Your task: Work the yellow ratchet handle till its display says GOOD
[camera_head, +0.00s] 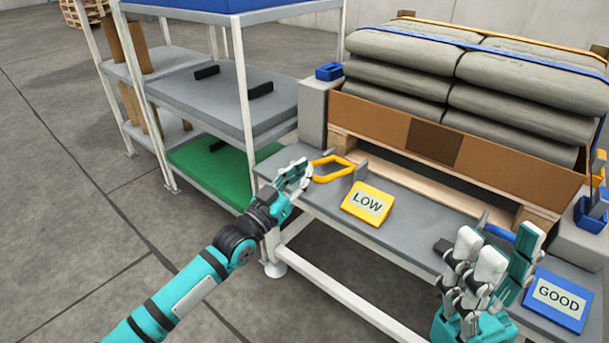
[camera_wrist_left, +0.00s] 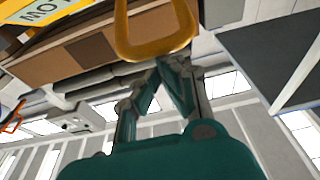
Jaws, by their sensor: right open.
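The yellow ratchet handle (camera_head: 332,168) is a loop on the left part of the grey bench ledge. The yellow display (camera_head: 367,203) to its right reads LOW. My left gripper (camera_head: 297,172) is just left of the handle's loop in the head view. In the left wrist view the yellow handle (camera_wrist_left: 153,50) is just beyond the fingers, and I cannot tell whether they touch it or how far apart they are. My right gripper (camera_head: 497,250) is open and upright at the right, in front of a blue handle (camera_head: 499,232).
A blue display (camera_head: 559,298) reading GOOD lies at the right end. Grey sacks (camera_head: 464,90) are stacked behind a brown cardboard edge (camera_head: 405,133), with blue and yellow straps across. A shelf rack (camera_head: 236,100) stands at the left. The floor (camera_head: 110,250) in front is clear.

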